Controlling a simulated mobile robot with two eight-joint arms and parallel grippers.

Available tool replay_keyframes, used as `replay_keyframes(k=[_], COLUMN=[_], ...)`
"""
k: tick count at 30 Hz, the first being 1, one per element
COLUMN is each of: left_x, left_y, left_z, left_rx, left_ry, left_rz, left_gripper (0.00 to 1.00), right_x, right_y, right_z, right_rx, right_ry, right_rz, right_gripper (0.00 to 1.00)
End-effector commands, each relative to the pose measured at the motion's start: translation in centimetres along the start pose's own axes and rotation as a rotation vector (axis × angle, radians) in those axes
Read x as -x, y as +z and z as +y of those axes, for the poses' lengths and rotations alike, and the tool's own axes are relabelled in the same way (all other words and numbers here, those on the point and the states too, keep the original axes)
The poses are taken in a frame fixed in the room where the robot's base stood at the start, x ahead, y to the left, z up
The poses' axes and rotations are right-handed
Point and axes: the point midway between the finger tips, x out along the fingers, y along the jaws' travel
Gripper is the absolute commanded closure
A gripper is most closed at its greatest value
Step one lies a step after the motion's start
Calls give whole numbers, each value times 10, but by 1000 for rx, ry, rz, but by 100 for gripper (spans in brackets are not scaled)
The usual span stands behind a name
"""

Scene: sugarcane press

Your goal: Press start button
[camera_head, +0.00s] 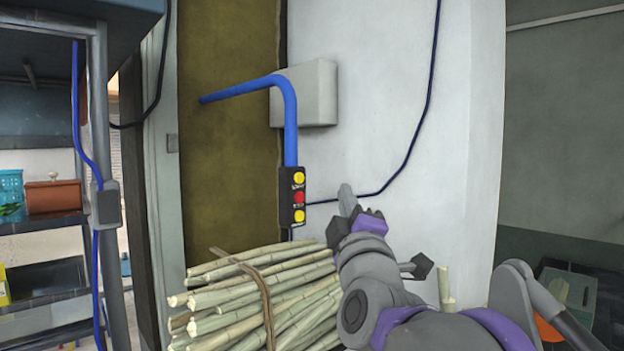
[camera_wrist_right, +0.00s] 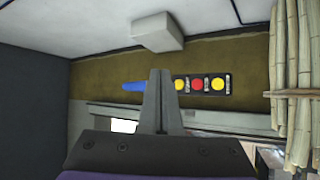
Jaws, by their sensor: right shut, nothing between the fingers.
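The button box (camera_head: 292,197) is a small black panel at the lower end of a blue pipe. It carries a yellow button (camera_head: 299,178) at the top, a red button (camera_head: 299,197) in the middle and a yellow button (camera_head: 299,216) at the bottom. Small labels beside them are too small to read. My right gripper (camera_head: 346,190) is shut and empty, to the right of the box and apart from it in the head view. In the right wrist view, the shut fingers (camera_wrist_right: 159,75) point up just left of the button box (camera_wrist_right: 201,84). My left gripper is not in view.
A tied bundle of sugarcane (camera_head: 262,300) stands below the button box. A grey box (camera_head: 315,95) is on the white wall behind the blue pipe (camera_head: 290,130). A dark cable (camera_head: 425,110) runs down the wall. Shelves (camera_head: 45,225) stand at the left.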

Motion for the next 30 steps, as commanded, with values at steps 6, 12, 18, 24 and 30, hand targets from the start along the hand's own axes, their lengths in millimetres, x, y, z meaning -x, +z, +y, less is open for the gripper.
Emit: replay_keyframes(k=[6,12,18,24,30], left_x=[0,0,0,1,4], left_y=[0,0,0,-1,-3], left_z=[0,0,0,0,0], left_rx=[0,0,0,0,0], left_ry=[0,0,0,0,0], left_rz=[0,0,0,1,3], left_gripper=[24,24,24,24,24], right_x=[-4,-4,-8,-25,-46], right_y=[-6,-5,-8,-19,-33], right_z=[15,14,12,0,-13], right_rx=[41,41,39,38,38], right_ry=[46,46,45,45,46], right_rz=[-5,-6,-5,-4,-4], right_gripper=[100,100,100,100,100])
